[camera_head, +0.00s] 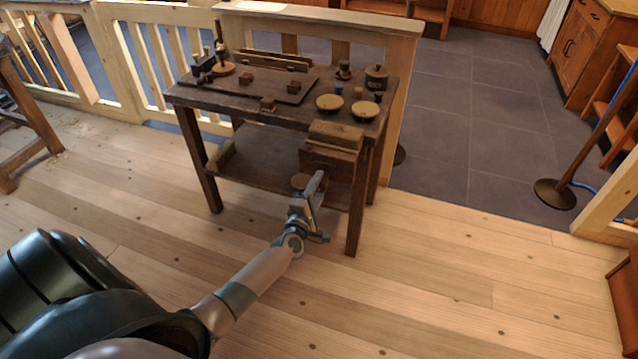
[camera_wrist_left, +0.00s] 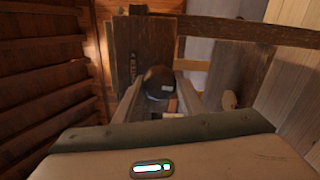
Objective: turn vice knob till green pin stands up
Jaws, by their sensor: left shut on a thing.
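The wooden vice (camera_head: 328,158) is fixed to the front right edge of the dark workbench. Its round knob (camera_head: 299,180) is on the vice's front, low down. In the left wrist view the knob (camera_wrist_left: 159,80) looks dark and rounded, with a small pale patch below it. My left gripper (camera_head: 309,186) is at the knob, shut on it. In the wrist view its two fingers (camera_wrist_left: 160,98) lie on either side of the knob. I cannot make out a green pin in either view. My right gripper is not in view.
The workbench top (camera_head: 215,98) holds two round pale-topped dishes (camera_head: 330,102), a dark pot (camera_head: 376,77) and several small wooden blocks. A lower shelf (camera_head: 255,165) and the bench legs stand close to my left arm. The plank floor in front is clear.

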